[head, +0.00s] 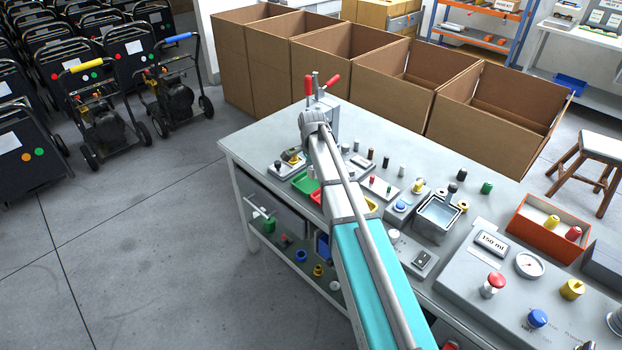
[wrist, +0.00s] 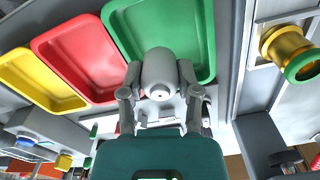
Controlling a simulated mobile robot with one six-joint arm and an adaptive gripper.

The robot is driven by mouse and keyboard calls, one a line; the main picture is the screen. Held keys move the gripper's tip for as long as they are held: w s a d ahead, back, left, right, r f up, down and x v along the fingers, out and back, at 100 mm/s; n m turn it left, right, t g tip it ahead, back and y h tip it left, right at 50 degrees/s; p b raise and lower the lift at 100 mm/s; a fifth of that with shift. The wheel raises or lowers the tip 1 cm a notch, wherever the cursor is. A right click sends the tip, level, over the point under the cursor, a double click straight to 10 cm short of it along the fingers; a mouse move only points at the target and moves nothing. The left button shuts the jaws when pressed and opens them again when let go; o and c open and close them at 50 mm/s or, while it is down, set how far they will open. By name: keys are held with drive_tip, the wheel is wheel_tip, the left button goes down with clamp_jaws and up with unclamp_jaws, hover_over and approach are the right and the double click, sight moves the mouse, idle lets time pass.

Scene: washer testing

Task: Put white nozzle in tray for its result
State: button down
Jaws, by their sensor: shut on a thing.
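In the wrist view my gripper (wrist: 161,98) is shut on the white nozzle (wrist: 159,72), a pale grey-white cylinder with its rounded end and small hole facing the camera. The nozzle overlaps the lower edge of the green tray (wrist: 196,28) in the picture; its height above the tray is unclear. The red tray (wrist: 80,58) and yellow tray (wrist: 28,82) lie to the left. The trays' visible insides look empty. In the head view my arm hides the gripper and nozzle; the green tray (head: 305,182) and yellow tray (head: 372,204) show beside the arm.
A gold-and-green fitting (wrist: 290,52) sits right of the trays in the wrist view. Cardboard boxes (head: 395,80) stand behind.

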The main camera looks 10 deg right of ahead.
sight(312, 184)
drive_tip(key=shift+w+f+b, duration=0.35)
drive_tip(key=shift+f+b, duration=0.15)
drive_tip(key=shift+f, duration=0.05)
wheel_tip(312, 184, down, 3)
drive_tip(key=b, duration=0.3)
drive_tip(key=shift+f, duration=0.1)
drive_tip(key=shift+c, duration=1.5)
unclamp_jaws()
wheel_tip(312, 184, up, 12)
drive_tip(key=p, duration=1.2)
drive_tip(key=shift+r, duration=0.2)
